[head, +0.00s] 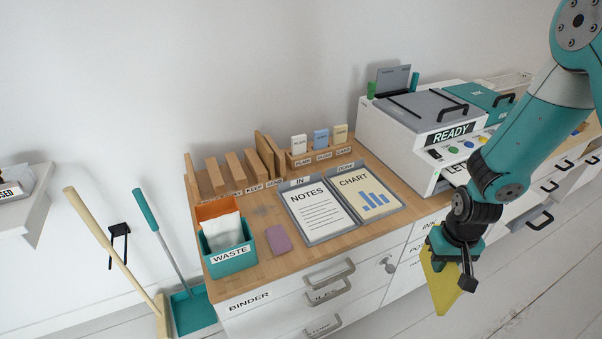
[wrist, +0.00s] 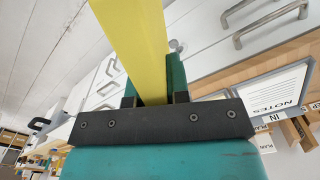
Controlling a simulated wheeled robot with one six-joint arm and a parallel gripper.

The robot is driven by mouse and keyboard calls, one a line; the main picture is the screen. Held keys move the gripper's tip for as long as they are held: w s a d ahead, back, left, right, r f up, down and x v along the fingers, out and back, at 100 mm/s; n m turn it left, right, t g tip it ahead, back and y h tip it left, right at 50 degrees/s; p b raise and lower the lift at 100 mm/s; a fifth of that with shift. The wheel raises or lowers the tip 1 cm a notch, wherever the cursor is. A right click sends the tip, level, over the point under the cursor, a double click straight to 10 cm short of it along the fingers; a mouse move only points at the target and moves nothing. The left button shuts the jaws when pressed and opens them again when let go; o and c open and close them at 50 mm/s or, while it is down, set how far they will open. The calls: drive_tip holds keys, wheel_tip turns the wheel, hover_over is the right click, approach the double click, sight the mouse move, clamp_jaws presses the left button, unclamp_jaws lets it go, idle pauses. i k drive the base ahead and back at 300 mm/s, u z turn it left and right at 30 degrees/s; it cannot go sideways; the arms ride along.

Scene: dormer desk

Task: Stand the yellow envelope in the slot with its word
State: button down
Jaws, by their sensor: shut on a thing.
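The yellow envelope (head: 441,283) is held in my gripper (head: 455,262), in front of the cabinet's drawers and clear of the desk top. In the wrist view the envelope (wrist: 138,45) runs up between the two fingers (wrist: 153,85), which are shut on it. No word can be read on the envelope. The wooden slot rack (head: 225,178) stands at the back left of the desk, far to the left of my gripper. Its slots look empty, and labels run along its front. Only KEEP and SEND are partly legible; the left labels are hidden or too small.
A WASTE bin (head: 231,258) holds white paper in front of the rack. A purple piece (head: 279,240) lies beside it. NOTES (head: 318,212) and CHART (head: 367,194) trays fill the middle. A card holder (head: 320,152) stands behind them. A white READY machine (head: 424,125) stands right.

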sight(247, 174)
drive_tip(key=k, duration=0.5)
drive_tip(key=u, duration=0.95)
drive_tip(key=i, duration=0.45)
